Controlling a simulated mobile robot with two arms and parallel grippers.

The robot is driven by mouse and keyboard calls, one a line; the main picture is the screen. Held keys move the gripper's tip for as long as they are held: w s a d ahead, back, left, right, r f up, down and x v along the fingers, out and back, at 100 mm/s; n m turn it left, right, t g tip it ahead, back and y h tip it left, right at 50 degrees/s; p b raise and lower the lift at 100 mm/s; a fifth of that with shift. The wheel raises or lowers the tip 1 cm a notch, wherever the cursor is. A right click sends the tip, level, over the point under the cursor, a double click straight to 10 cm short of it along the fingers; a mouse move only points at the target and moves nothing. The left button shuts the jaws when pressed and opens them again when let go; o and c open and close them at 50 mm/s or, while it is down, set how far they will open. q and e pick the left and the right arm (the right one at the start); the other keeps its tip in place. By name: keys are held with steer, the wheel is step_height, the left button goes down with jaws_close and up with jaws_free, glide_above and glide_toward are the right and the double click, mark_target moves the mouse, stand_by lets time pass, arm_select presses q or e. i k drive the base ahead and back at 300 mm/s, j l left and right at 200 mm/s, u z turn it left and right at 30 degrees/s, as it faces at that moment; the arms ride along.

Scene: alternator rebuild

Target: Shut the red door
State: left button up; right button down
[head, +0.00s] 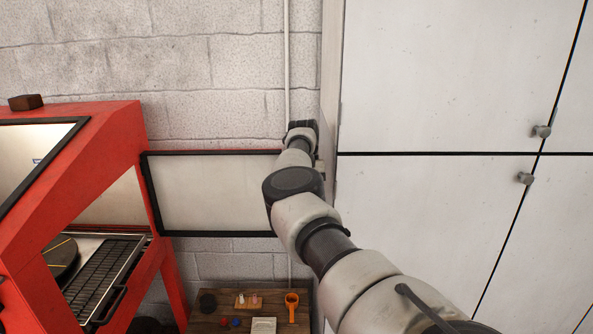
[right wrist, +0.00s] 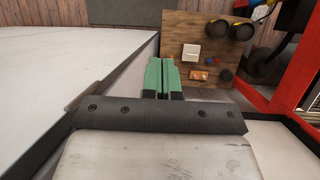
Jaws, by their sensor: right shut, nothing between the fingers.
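The red door (head: 212,194) stands open to the right of the red cabinet (head: 125,125), its pale inner panel with a black seal facing me. A thin red edge shows along its top. In the right wrist view part of the door (right wrist: 280,148) shows at the lower right. My right arm reaches past the door's free right end in the head view; its fingers are hidden there. In the right wrist view my right gripper (right wrist: 163,76) has green fingertips together, empty, between the door and the white cupboard. My left gripper is not in view.
Tall white cupboards (head: 430,80) stand close on the right, with a narrow gap beside the door. A low wooden table (head: 210,325) below holds an orange cup (head: 292,305) and small parts. A wire rack (head: 105,275) is inside the red cabinet.

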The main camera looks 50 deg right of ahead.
mark_target(215, 193)
steer(key=i+l, duration=0.2)
steer(key=l, duration=0.15)
steer(key=i+l, duration=0.2)
steer(key=l, duration=0.15)
steer(key=i+l, duration=0.2)
steer(key=l, duration=0.15)
steer(key=i+l, duration=0.2)
steer(key=l, duration=0.2)
